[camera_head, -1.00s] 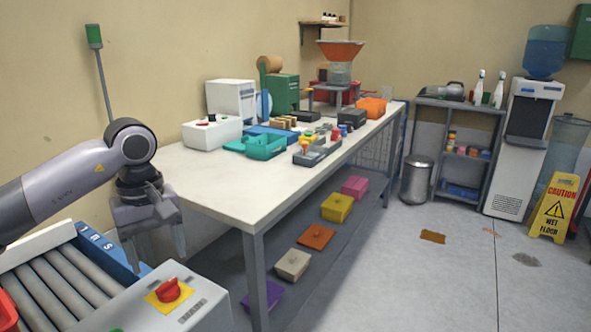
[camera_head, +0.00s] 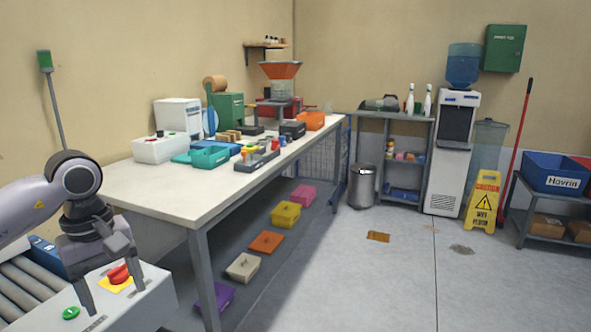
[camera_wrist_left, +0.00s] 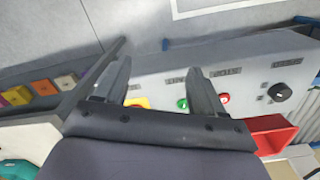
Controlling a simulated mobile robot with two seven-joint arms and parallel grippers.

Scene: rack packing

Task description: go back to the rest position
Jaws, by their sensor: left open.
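My left gripper (camera_head: 109,296) hangs at the lower left of the head view, fingers pointing down and apart. It is open, with nothing between the fingers. It appears in front of the conveyor's control panel (camera_head: 135,305), close to the red stop button (camera_head: 119,274); contact cannot be told. In the left wrist view the two fingers (camera_wrist_left: 161,85) are spread, with the panel (camera_wrist_left: 250,65) behind them and green and red buttons (camera_wrist_left: 223,98) near the right finger. My right gripper is in neither view.
A long white table (camera_head: 185,190) holds bins, a rack and machines. A wet floor sign (camera_head: 484,200) stands by the water cooler (camera_head: 451,150). The floor (camera_head: 400,285) right of the table is largely clear.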

